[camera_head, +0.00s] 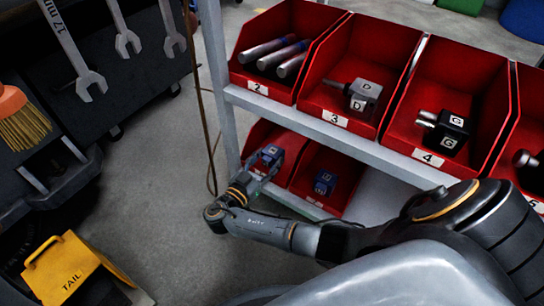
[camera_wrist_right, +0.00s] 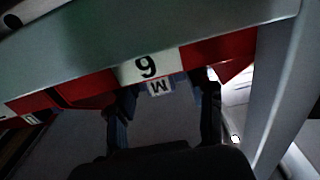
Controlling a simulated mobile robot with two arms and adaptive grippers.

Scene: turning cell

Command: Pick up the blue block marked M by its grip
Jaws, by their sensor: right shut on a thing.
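The blue block marked M (camera_head: 271,152) sits at the front of a red bin on the lower shelf in the head view. Its white M label (camera_wrist_right: 160,87) shows in the right wrist view, with blue sides partly hidden behind the shelf rail. My right gripper (camera_head: 257,172) reaches into this bin from the front. In the right wrist view its two dark fingers (camera_wrist_right: 163,105) stand on either side of the block and are shut on it. The grip itself is hidden by the fingers and the rail. My left gripper is not in view.
A second blue block (camera_head: 325,183) lies in the red bin to the right. The grey shelf rail (camera_head: 330,132) runs close above the lower bins. Upper red bins hold metal rods (camera_head: 275,56), a grey block (camera_head: 362,94) and a black block (camera_head: 446,130). A yellow item (camera_head: 68,270) stands lower left.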

